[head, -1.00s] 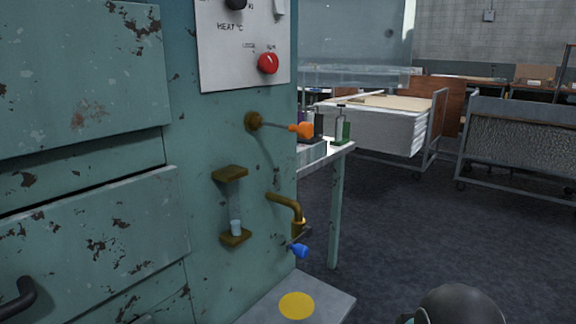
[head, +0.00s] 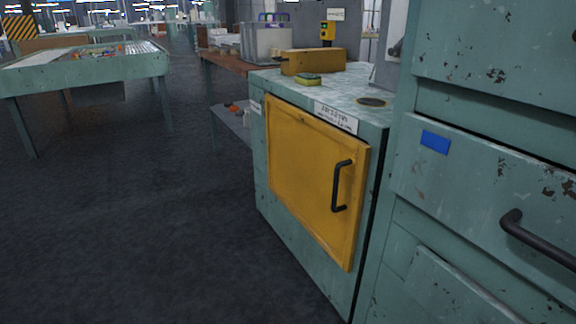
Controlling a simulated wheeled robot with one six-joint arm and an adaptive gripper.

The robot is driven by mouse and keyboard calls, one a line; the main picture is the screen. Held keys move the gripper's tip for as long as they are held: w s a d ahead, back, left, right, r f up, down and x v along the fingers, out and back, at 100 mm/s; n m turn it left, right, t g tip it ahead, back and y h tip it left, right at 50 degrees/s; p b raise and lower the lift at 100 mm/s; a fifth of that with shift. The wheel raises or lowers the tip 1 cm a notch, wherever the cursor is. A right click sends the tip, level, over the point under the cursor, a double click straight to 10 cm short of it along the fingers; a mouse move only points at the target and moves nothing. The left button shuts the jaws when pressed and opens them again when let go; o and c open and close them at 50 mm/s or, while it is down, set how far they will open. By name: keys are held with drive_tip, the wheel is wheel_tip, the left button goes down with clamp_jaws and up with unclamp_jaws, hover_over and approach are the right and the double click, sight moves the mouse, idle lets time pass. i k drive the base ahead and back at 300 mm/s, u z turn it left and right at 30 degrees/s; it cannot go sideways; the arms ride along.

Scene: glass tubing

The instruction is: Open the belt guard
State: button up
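A yellow panel with a black handle, which looks like the belt guard (head: 305,185), is on the front of a teal cabinet right of centre in the head view. It looks shut, lying against the cabinet front. Its black bar handle (head: 339,186) stands upright near its right edge. A white label (head: 336,118) with unreadable text is above it on the cabinet's top edge. My gripper is not in view.
A taller teal machine (head: 470,130) with a black handle (head: 535,240) and a blue patch (head: 435,142) borders the guard on the right. A yellow box (head: 313,62) sits on the cabinet top. A teal table (head: 85,75) stands far left. The dark floor (head: 130,230) in front is clear.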

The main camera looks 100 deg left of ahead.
sight(298, 200)
drive_tip(key=u, duration=3.45)
